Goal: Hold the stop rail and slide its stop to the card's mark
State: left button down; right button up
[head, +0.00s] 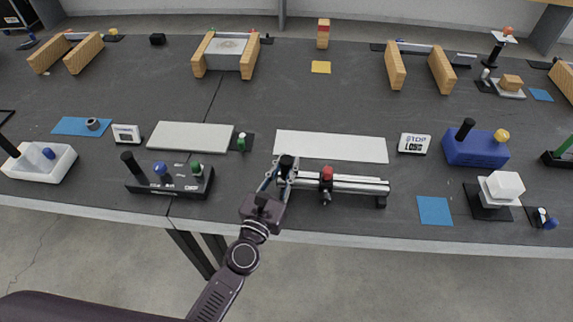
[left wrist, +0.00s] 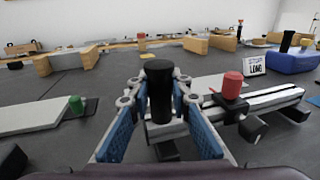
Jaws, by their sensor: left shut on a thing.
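The stop rail (head: 358,184) is a silver double bar with dark feet, lying left to right near the front edge of the dark table. Its stop (head: 327,185), black with a red knob (head: 327,173), sits left of the rail's middle; it also shows in the left wrist view (left wrist: 232,87). A black upright handle (left wrist: 159,90) stands at the rail's left end. My left gripper (head: 280,174) is shut on this handle, with blue finger pads on either side. The white card (head: 414,143) behind the rail's right end reads "STOP LONG". My right gripper is not in view.
A white plate (head: 331,146) lies behind the rail. A black box with knobs (head: 170,181) stands to the left, near a green-knobbed piece (head: 241,142). A blue box (head: 476,148) and a blue mat (head: 434,210) lie to the right. The table's front edge is close.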

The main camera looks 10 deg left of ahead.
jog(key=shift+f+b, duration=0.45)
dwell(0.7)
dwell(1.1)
